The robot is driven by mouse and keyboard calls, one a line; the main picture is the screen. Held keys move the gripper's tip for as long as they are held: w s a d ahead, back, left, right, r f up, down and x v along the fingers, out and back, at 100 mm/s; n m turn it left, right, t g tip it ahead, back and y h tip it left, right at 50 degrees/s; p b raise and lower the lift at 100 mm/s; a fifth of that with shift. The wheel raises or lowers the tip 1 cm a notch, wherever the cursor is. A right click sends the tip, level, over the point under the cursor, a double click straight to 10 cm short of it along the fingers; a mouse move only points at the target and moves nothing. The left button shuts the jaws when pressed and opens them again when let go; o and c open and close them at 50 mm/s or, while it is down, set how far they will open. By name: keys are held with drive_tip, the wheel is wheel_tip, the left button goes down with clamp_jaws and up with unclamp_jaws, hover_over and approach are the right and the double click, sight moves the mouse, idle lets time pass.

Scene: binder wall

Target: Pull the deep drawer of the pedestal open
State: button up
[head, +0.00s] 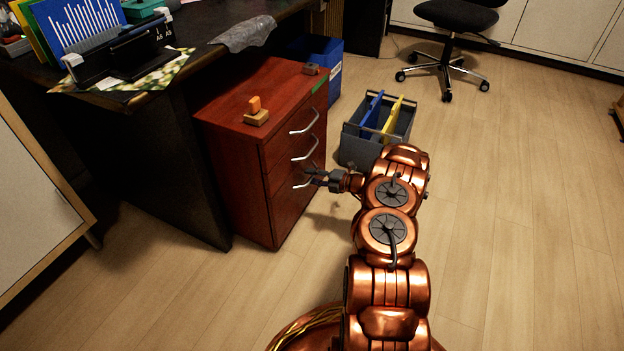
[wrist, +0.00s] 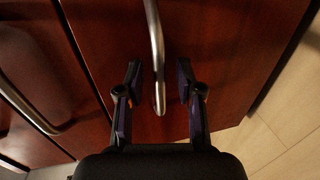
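The red-brown pedestal (head: 235,160) stands beside the dark desk, with its drawer fronts facing right. All its drawers look shut. The deep drawer (head: 287,208) is the lowest, and its front also shows in the wrist view (wrist: 225,60). Its metal bar handle (head: 300,185) is partly hidden by my gripper (head: 317,176) in the head view. In the wrist view my gripper (wrist: 159,78) is open, one finger on each side of the handle (wrist: 155,45). A gap shows between the handle and each finger, so it is not clamped.
A second handle (wrist: 28,105) shows at left in the wrist view. A grey crate with folders (head: 352,150) stands on the floor just behind my gripper. A stamp (head: 256,113) sits on the pedestal top. The floor (head: 500,230) to the right is clear.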

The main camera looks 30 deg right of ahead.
drive_tip(key=shift+w+a, duration=0.15)
drive_tip(key=shift+w, duration=0.05)
clamp_jaws()
idle(0.6)
